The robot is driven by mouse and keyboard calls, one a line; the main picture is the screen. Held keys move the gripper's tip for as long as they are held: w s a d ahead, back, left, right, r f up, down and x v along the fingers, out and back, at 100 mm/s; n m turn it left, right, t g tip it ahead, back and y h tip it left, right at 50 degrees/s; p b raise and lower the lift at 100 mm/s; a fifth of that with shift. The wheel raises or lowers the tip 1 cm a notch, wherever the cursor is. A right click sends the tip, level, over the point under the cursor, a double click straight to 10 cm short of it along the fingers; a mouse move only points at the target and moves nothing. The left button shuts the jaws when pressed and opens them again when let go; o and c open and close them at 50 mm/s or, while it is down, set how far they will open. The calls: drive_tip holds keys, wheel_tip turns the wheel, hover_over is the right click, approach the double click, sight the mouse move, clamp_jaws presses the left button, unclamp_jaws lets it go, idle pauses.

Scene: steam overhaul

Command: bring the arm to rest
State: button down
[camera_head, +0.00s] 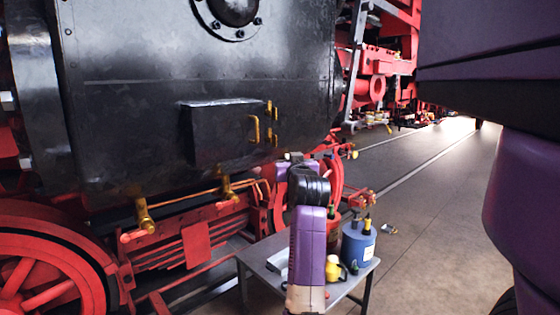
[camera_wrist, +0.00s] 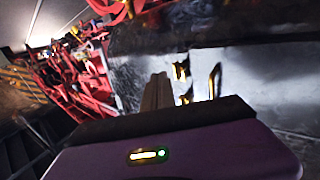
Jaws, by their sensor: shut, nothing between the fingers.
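My arm (camera_head: 311,245) is purple with a black joint and rises over the small grey table in the head view. My gripper (camera_wrist: 158,92) shows in the wrist view as dark fingers, shut and empty. In that view it is in front of the locomotive's dark side, close to brass handles (camera_wrist: 214,80). In the head view the far end of the arm is partly hidden behind its own black joint. I cannot tell whether the gripper touches anything.
A black locomotive (camera_head: 130,110) with a box cover (camera_head: 222,130) and a red wheel (camera_head: 50,285) fills the left. The grey table (camera_head: 262,262) carries a blue canister (camera_head: 358,246) and a yellow bottle (camera_head: 333,268). Floor (camera_head: 430,200) is open on the right.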

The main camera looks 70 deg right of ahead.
drive_tip(key=shift+s+a, duration=0.6)
drive_tip(key=shift+s, duration=0.3)
